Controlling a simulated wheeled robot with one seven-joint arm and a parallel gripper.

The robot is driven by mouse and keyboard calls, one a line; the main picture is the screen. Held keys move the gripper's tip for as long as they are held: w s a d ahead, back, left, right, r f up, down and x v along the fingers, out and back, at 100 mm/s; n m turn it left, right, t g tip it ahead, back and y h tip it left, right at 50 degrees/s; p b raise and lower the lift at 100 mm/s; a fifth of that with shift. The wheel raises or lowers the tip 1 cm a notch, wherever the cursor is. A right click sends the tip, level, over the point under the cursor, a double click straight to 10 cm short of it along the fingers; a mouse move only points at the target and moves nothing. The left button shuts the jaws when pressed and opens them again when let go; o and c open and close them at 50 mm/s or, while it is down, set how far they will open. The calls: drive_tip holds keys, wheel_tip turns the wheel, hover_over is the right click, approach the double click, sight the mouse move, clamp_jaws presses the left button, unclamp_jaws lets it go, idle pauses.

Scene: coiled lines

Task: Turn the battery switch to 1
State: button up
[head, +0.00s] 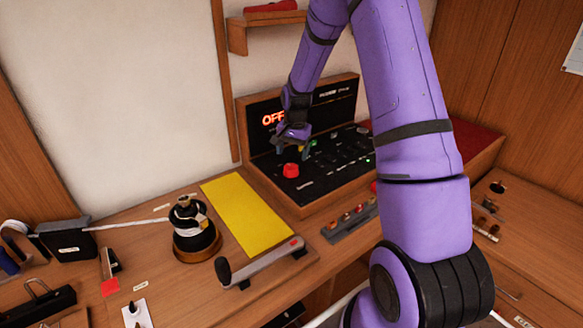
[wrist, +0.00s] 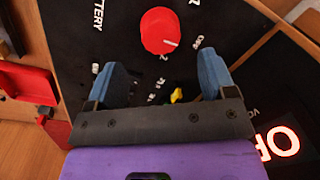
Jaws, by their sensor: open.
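The battery switch is a round red knob (head: 291,170) on the black sloping panel, near its left front corner. In the wrist view the red knob (wrist: 157,28) lies just beyond the fingertips, and its white pointer line is at the knob's lower right. The word BATTERY is printed to its left; the small position marks are hard to read. My gripper (head: 293,149) is above the panel, close behind the knob. In the wrist view my gripper (wrist: 162,60) has its two blue fingers spread wide with nothing between them. I cannot tell the fingertips' height above the panel.
A lit red OFF display (head: 272,119) stands on the panel's upright back. A small yellow control (wrist: 176,96) is near the fingers. A yellow mat (head: 246,214), a winch (head: 195,232) with rope and a crank handle (head: 262,263) lie left and in front.

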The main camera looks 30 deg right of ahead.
sight(291, 166)
wheel_tip(291, 166, down, 6)
drive_tip(key=shift+w+a+f, duration=0.1)
drive_tip(key=shift+w+f, duration=0.05)
drive_tip(key=shift+f, duration=0.1)
drive_tip(key=c, duration=0.9)
drive_tip(key=shift+n, duration=0.3)
drive_tip(key=n, duration=0.5)
drive_tip(key=shift+n, duration=0.3)
drive_tip(key=n, duration=0.5)
drive_tip(key=shift+w+n, duration=0.1)
drive_tip(key=shift+n, duration=0.2)
